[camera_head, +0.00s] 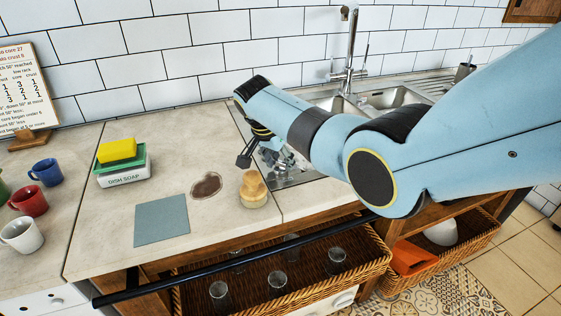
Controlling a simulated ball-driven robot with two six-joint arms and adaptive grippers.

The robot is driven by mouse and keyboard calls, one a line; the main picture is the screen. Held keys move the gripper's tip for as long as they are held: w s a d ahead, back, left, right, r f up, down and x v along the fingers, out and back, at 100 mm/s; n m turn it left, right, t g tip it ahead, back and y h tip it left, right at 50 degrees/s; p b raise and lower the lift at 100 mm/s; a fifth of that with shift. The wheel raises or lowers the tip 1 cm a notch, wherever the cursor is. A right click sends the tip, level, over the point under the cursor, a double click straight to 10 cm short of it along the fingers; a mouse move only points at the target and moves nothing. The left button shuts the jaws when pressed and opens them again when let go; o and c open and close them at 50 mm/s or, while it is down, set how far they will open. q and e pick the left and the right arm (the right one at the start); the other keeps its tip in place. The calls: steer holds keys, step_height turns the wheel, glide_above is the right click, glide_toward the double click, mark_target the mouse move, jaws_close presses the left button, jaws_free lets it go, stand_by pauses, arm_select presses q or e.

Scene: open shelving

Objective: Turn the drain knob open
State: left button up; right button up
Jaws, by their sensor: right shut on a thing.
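My right arm reaches in from the right across the sink. Its dark gripper (256,146) points down at the left edge of the metal sink (289,180). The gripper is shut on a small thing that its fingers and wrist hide. From its place at the sink edge this appears to be the drain knob, but I cannot make out its shape or how far it is turned. Part of the sink basin shows below my arm, with blurred pale items in it. My left gripper is not in view.
A tall faucet (348,55) stands behind the sink. A brush (253,190) stands on the counter near the gripper, beside a brown stain (206,185) and a blue cloth (162,220). Mugs (29,201) stand left.

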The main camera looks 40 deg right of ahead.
steer(key=m+b, duration=0.1)
steer(key=m+g+b, duration=0.1)
steer(key=m, duration=0.1)
steer(key=shift+w+f+m, duration=0.1)
steer(key=shift+w+m, duration=0.05)
steer(key=shift+m, duration=0.15)
steer(key=shift+m+g+b, duration=0.8)
steer(key=shift+m+b, duration=0.65)
steer(key=shift+m, duration=0.15)
steer(key=shift+r, duration=0.2)
steer(key=o, duration=1.2)
steer(key=shift+c, duration=0.2)
steer(key=v, duration=1.2)
